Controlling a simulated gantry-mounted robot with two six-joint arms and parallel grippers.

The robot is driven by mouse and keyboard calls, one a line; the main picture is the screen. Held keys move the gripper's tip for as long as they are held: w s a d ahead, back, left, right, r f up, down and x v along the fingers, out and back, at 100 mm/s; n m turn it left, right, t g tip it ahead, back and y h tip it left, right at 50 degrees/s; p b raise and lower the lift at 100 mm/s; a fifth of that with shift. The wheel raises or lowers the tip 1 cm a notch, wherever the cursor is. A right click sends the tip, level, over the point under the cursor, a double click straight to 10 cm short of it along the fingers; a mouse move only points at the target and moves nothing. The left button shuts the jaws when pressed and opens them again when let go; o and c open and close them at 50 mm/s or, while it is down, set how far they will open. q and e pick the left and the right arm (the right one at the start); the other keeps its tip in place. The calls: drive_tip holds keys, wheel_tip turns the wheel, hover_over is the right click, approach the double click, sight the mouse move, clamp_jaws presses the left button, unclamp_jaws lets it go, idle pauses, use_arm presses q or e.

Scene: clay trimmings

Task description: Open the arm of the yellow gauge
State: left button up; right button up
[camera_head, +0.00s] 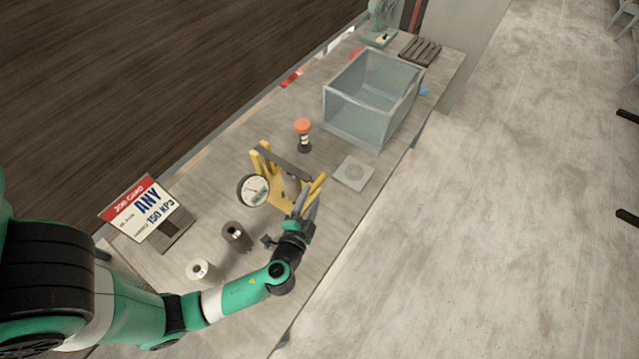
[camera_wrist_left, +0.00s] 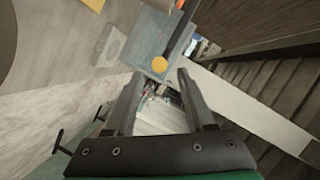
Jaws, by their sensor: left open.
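The yellow gauge (camera_head: 283,198) stands on the bench in the middle of the head view, with a round white dial (camera_head: 253,190) on its left side. A dark grey bar (camera_head: 285,162) runs across between its yellow uprights; I cannot tell how far its arm is open. My left gripper (camera_head: 308,200) is at the gauge's near right side and hides part of it. In the left wrist view the left gripper's (camera_wrist_left: 158,76) two fingers are apart with nothing held between them. A round yellow end (camera_wrist_left: 159,64) shows just beyond the fingertips. My right gripper is out of view.
A clear bin (camera_head: 371,98) stands farther back. An orange-topped bottle (camera_head: 303,134) is behind the gauge, and a grey square plate (camera_head: 353,173) lies to its right. A dark cylinder (camera_head: 236,236), a pale cylinder (camera_head: 202,271) and a job card (camera_head: 146,211) are at left.

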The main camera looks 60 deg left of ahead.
sight(317, 183)
use_arm(q)
drive_tip(key=shift+p+x, duration=0.45)
drive_tip(key=shift+x, duration=0.6)
drive_tip(key=x, duration=0.7)
clamp_jaws()
drive_tip(key=shift+f, duration=0.15)
